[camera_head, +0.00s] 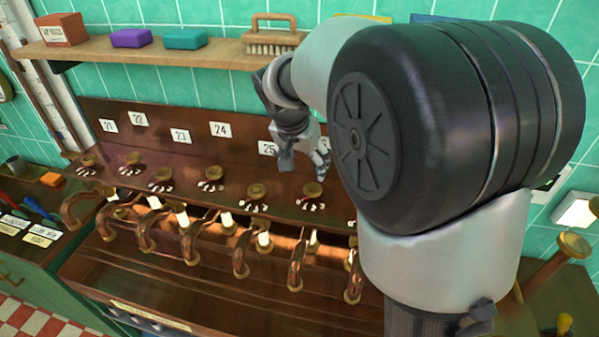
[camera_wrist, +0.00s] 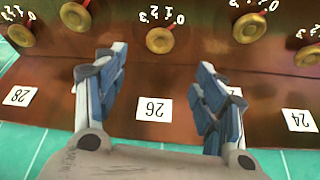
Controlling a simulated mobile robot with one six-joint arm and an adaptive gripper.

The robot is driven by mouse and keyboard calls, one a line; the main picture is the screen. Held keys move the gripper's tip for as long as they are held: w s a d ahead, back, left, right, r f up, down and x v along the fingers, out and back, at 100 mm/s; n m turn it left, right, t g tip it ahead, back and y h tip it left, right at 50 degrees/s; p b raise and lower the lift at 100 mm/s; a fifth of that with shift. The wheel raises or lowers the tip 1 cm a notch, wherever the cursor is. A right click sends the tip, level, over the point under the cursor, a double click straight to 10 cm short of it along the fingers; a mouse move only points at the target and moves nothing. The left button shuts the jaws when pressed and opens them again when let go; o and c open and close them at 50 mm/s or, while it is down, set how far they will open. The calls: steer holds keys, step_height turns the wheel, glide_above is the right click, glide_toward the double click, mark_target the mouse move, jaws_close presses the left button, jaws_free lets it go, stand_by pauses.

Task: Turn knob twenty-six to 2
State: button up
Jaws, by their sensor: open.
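Knob twenty-six, a round brass knob (camera_wrist: 160,40), stands on the brown wooden panel in the wrist view. The 26 label (camera_wrist: 153,109) lies between my two fingers in that view. In the head view the knob (camera_head: 313,188) is just below my gripper (camera_head: 307,158), whose fingers are in front of the panel. My gripper (camera_wrist: 158,95) is open and empty, its fingers apart. It appears not to touch the knob. The 26 label is hidden in the head view.
Neighbouring knobs, twenty-five (camera_wrist: 250,27) and twenty-seven (camera_wrist: 75,15), stand on either side. Copper pipes (camera_head: 240,255) curve in front of the panel. A shelf (camera_head: 170,50) with a brush (camera_head: 272,42) runs above. My arm covers the right of the head view.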

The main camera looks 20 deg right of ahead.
mark_target(312, 188)
steer(key=b+x, duration=0.2)
steer(key=x, duration=1.1)
steer(key=shift+c, duration=0.4)
steer(key=c, duration=1)
